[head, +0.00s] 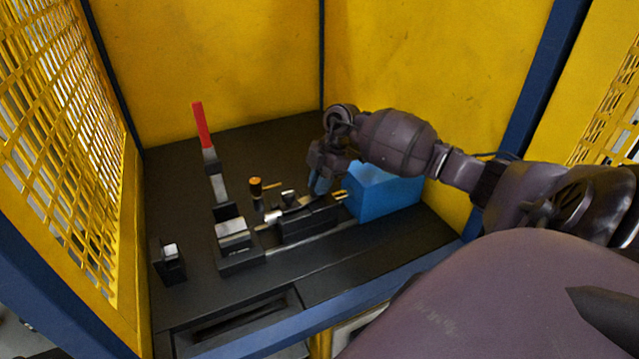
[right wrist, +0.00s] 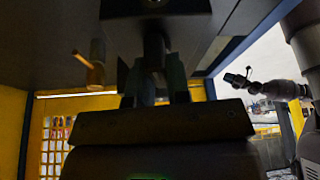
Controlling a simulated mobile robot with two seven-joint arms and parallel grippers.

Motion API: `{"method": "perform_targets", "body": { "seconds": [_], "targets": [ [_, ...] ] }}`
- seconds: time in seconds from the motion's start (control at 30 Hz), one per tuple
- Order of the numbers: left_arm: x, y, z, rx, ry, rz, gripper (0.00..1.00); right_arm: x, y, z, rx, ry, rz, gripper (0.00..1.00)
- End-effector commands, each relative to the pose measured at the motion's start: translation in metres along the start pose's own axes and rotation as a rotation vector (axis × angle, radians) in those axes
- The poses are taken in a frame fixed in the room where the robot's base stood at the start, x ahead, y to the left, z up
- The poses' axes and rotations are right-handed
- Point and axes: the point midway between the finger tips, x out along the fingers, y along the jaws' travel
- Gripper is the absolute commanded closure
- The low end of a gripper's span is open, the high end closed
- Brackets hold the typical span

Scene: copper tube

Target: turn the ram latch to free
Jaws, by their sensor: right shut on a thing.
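My right gripper (head: 321,184) reaches down onto the right part of the dark ram assembly (head: 305,222) on the bench. In the right wrist view, its two fingers (right wrist: 155,85) are shut on a small dark part, which looks like the ram latch (right wrist: 154,50). In the head view the gripper hides most of this part, so I cannot tell its turn angle. My left gripper (right wrist: 237,80) seems to show small at the right of the right wrist view, away from the bench. I cannot tell its jaw state.
A red-handled lever (head: 201,125) stands upright at the back left. An orange-topped knob (head: 256,186) stands left of my right gripper. A blue box (head: 385,192) sits close on the right, with thin copper-coloured tubes (head: 340,195) beside it. Yellow walls (head: 220,60) enclose the dark bench (head: 185,190).

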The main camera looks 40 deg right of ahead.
Motion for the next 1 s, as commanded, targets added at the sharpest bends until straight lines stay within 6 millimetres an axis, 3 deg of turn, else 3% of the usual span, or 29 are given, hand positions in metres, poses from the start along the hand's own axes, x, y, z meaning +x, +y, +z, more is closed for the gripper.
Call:
{"method": "perform_targets", "body": {
  "seconds": [1.0],
  "targets": [
    [0.016,0.002,0.007,0.002,0.029,0.001,0.59,0.0,0.001,0.0,-0.881,-0.003,-0.364,1.0]
  ]
}}
